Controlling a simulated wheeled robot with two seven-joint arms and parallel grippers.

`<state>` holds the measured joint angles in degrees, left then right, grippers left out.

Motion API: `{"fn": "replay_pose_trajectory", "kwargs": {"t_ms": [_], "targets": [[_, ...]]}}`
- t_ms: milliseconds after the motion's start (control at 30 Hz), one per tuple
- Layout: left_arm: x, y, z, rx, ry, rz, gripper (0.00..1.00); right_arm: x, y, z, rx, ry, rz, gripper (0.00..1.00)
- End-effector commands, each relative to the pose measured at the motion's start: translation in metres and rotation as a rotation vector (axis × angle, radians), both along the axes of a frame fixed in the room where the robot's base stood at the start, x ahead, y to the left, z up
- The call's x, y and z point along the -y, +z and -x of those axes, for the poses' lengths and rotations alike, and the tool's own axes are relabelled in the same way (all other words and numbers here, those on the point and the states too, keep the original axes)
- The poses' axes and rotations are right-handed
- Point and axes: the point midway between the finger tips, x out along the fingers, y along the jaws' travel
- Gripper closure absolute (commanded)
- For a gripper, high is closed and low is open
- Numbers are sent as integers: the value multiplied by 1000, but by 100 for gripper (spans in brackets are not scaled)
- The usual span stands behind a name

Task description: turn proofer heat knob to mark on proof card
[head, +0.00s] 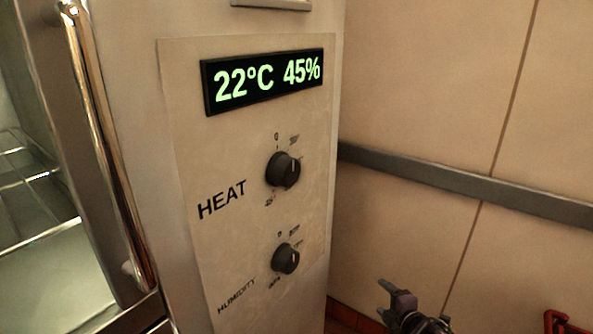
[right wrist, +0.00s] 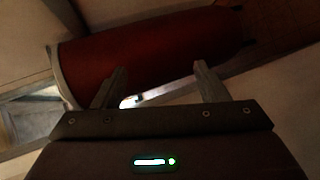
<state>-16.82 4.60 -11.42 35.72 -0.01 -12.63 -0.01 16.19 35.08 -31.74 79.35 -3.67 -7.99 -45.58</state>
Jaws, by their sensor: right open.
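The heat knob (head: 283,170) is a dark round knob with a light pointer line, on the proofer's control panel (head: 185,130) beside the word HEAT. Small marks stand around it, too small to read fully. The display (head: 265,80) above it reads 22°C 45%. No proof card can be made out. My right gripper (head: 390,298) is at the bottom of the head view, below and right of the knobs and apart from the panel. In the right wrist view its fingers (right wrist: 160,82) are spread with nothing held between them. My left gripper is not in view.
The humidity knob (head: 286,259) sits below the heat knob. A shiny vertical door handle (head: 100,140) and a glass door with wire racks (head: 30,190) are at left. A tiled wall with a grey rail (head: 460,182) stands at right. A red cylindrical object (right wrist: 150,50) fills the upper right wrist view.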

Motion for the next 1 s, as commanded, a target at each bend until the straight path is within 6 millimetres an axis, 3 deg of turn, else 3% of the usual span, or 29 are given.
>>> {"fn": "replay_pose_trajectory", "kwargs": {"t_ms": [33, 133, 200, 300, 333, 433, 500, 600, 733, 1000], "targets": [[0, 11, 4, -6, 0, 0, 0, -15, 73, -14, 125, 97, 102, 33], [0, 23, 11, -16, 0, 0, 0, -54, 194, -14, 377, 291, 341, 33], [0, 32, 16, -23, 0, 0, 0, -83, 270, 6, 558, 419, 527, 33], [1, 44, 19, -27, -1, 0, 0, -121, 353, 52, 804, 577, 788, 33], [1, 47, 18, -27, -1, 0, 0, -130, 370, 67, 867, 614, 857, 33], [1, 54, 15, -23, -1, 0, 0, -152, 406, 111, 1031, 707, 1040, 33], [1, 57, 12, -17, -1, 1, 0, -161, 419, 133, 1109, 748, 1125, 33], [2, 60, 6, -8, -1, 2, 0, -169, 428, 151, 1173, 779, 1193, 33], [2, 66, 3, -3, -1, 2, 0, -178, 432, 153, 1198, 787, 1215, 33], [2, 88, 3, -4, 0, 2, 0, -210, 434, 130, 1197, 788, 1210, 33]]}}
